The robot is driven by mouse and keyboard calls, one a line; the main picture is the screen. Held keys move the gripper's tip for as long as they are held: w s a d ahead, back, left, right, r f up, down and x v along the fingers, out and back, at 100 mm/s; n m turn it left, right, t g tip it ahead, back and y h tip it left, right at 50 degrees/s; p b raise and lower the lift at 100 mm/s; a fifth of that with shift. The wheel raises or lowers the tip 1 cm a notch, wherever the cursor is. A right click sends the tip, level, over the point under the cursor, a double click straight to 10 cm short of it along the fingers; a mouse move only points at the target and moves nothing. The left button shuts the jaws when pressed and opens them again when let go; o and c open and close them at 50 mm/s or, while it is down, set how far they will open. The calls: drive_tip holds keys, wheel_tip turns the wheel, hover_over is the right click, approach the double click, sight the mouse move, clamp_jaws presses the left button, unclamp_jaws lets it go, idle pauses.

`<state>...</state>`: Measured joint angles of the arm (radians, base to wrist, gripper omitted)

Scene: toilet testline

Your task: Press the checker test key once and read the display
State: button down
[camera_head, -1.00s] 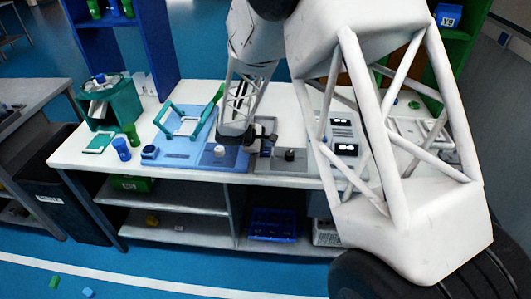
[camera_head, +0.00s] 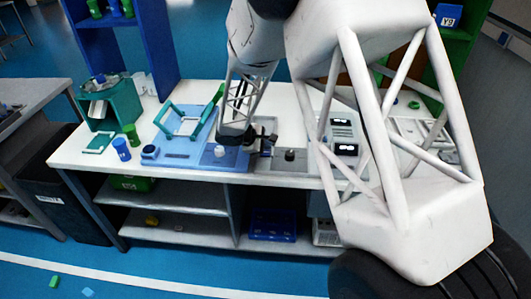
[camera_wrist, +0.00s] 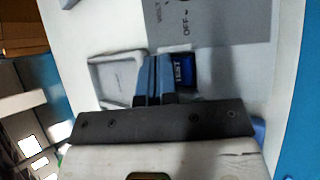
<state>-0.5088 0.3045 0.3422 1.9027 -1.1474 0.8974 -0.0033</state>
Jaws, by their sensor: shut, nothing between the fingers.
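The blue test key (camera_wrist: 183,72), marked TEST, shows in the wrist view just right of my fingers. It sits beside a grey panel (camera_wrist: 215,25) with an OFF marking. My gripper (camera_wrist: 154,72) is shut and empty, with its blue-grey fingers side by side at the key's left edge. I cannot tell whether they touch the key.
A blue fixture (camera_head: 178,158) with a teal frame lies left of my gripper. A grey plate with a black knob (camera_head: 290,155) lies to its right. A green bottle and a blue cup (camera_head: 121,149) stand farther left. A pale recessed tray (camera_wrist: 108,78) borders my fingers.

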sight(266, 153)
drive_tip(key=shift+f, duration=0.75)
idle(1.2)
drive_tip(key=shift+r, duration=0.75)
drive_tip(key=shift+r, duration=0.1)
idle(0.4)
drive_tip(key=shift+r, duration=2.4)
